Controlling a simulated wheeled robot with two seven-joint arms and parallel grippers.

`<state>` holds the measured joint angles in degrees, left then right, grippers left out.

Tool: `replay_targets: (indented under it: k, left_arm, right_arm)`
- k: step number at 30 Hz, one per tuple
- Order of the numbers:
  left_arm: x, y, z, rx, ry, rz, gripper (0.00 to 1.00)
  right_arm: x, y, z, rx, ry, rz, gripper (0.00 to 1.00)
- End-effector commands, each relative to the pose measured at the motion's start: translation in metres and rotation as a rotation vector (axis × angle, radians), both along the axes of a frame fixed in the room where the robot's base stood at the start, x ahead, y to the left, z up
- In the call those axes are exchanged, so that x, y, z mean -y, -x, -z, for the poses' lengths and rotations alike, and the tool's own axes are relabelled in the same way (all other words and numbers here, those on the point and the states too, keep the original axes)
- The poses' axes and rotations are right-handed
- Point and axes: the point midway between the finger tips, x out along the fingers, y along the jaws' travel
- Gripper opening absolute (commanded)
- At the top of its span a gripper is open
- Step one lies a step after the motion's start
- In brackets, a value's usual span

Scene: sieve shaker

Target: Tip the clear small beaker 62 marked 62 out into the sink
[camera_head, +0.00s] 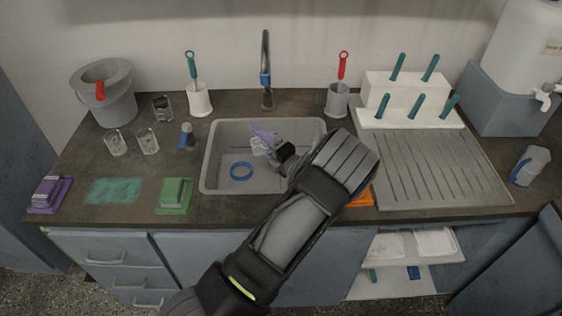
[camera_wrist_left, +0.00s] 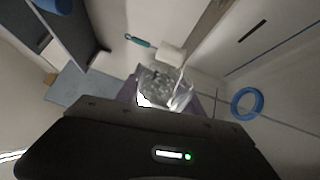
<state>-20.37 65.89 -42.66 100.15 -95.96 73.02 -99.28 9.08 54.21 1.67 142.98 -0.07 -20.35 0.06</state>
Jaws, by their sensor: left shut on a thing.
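My left gripper (camera_head: 265,139) reaches over the sink (camera_head: 224,150) from the front right. It is shut on a small clear beaker (camera_head: 260,148), which is inside the outline of the basin in the head view. In the left wrist view the beaker (camera_wrist_left: 166,86) sits between the purple fingertips, and the gripper (camera_wrist_left: 165,104) covers its near part. The beaker looks tilted; its contents and its mark cannot be made out. My right gripper is not in view.
Clear beakers (camera_head: 148,141) and a grey bucket (camera_head: 106,98) stand left. A ribbed drainboard (camera_head: 430,165) and a white rack (camera_head: 408,92) are right. Sponges line the front left.

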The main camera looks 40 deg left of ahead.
Motion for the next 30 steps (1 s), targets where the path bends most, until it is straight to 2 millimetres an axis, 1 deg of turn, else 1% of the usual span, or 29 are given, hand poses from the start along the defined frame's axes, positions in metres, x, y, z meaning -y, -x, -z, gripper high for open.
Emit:
replay_targets:
  k: [20, 22, 23, 24, 27, 30]
  left_arm:
    - [0.001, -0.002, -0.012, -0.058, -0.046, 0.0, 0.0]
    - [0.001, -0.001, -0.002, -0.036, -0.028, -0.002, 0.0]
    - [0.0, 0.0, 0.009, -0.004, -0.003, -0.003, 0.0]
    - [-0.002, 0.002, 0.023, 0.051, 0.039, -0.005, 0.0]
    - [-0.008, 0.011, 0.018, 0.147, 0.113, -0.004, 0.0]
    - [-0.008, 0.01, 0.015, 0.145, 0.11, 0.0, 0.0]
  right_arm:
    - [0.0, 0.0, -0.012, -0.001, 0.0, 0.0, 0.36]
    - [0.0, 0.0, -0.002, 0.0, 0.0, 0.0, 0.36]
    - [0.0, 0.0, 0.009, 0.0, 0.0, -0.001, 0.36]
    - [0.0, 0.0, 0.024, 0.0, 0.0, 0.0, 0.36]
    - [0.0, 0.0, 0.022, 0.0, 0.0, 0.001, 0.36]
    - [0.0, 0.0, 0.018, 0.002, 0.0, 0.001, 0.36]
